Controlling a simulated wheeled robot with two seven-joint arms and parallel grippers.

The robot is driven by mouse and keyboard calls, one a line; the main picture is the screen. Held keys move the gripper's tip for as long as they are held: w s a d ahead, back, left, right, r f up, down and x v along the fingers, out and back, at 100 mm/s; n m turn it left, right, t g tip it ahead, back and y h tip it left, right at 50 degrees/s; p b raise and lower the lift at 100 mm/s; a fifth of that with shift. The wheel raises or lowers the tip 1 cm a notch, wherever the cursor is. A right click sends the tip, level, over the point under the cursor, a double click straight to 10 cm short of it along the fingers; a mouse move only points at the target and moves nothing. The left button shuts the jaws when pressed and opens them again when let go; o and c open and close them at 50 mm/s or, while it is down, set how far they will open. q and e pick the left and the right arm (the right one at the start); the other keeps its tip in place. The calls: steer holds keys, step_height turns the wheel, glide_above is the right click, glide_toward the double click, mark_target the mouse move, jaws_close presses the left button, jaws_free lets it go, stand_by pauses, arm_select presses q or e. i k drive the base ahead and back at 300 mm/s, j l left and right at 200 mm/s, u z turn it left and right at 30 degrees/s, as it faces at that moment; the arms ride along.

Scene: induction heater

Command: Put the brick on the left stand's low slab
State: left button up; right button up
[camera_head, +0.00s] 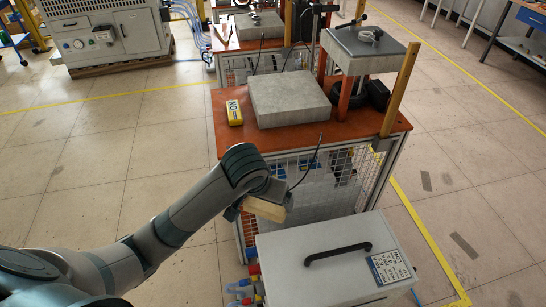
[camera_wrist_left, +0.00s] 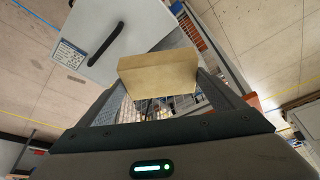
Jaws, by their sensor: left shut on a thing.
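The pale tan brick (camera_head: 266,211) is held in my left gripper (camera_head: 256,203), in front of the near stand's orange top and near the left back corner of the grey cabinet. In the left wrist view the brick (camera_wrist_left: 158,74) sits between the two fingers (camera_wrist_left: 163,98). A thick grey low slab (camera_head: 288,99) lies on the stand's orange top (camera_head: 309,140), farther back than the gripper. A higher grey slab (camera_head: 364,48) is at the stand's right rear. My right gripper does not show.
A yellow box (camera_head: 234,112) lies on the orange top, left of the low slab. A wooden post (camera_head: 399,89) rises at its right edge. The grey cabinet (camera_head: 330,258) with a black handle stands in front. A similar stand (camera_head: 258,26) is behind.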

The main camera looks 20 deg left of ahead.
mark_target(271, 91)
steer(key=k+j+z, duration=0.1)
steer(key=k+j, duration=0.55)
steer(key=k+j+z, duration=0.1)
steer(key=j, duration=0.35)
steer(key=k+j+z, duration=0.1)
steer(key=j, duration=0.35)
steer(key=k+j+z, duration=0.1)
steer(key=j, duration=0.35)
steer(key=i+j, duration=0.15)
steer(key=j, duration=0.15)
steer(key=i+j+z, duration=0.1)
steer(key=j, duration=0.2)
steer(key=i+j, duration=0.2)
steer(key=j, duration=0.15)
steer(key=i+j+z, duration=0.1)
steer(key=j, duration=0.2)
steer(key=i+j, duration=0.15)
steer(key=j, duration=0.2)
steer(key=z, duration=0.05)
